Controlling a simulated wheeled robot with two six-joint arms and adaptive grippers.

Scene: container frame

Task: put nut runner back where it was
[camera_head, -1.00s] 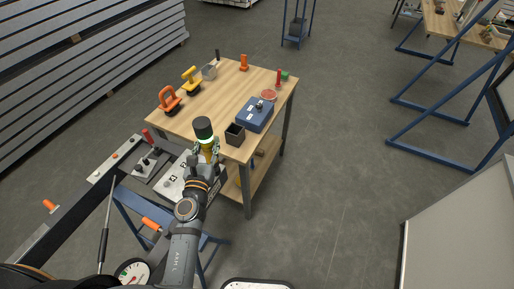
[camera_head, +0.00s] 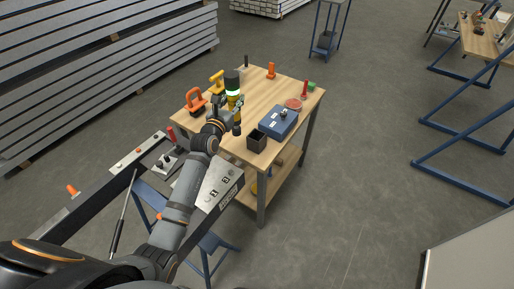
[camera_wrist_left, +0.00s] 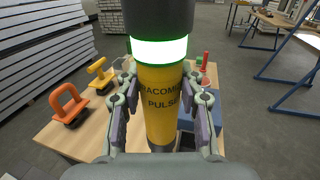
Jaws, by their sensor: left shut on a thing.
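The nut runner (camera_head: 233,88) has a black top, a glowing white-green ring and a yellow body. It is upright above the left front part of the wooden table (camera_head: 262,88). My left gripper (camera_head: 231,106) is shut around its yellow body. In the left wrist view the nut runner (camera_wrist_left: 160,95) fills the middle, with one finger of the left gripper (camera_wrist_left: 158,110) on each side. Its lower end shows dark in the head view; whether it touches the table I cannot tell. My right gripper is not in view.
On the table are an orange suction lifter (camera_head: 195,101), a yellow-handled lifter (camera_head: 216,82), a black open box (camera_head: 257,141), a blue case (camera_head: 279,122), a red dish (camera_head: 293,104) and a red bottle (camera_head: 305,90). A steel plate (camera_head: 217,183) lies in front. Bare wood shows mid-table.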

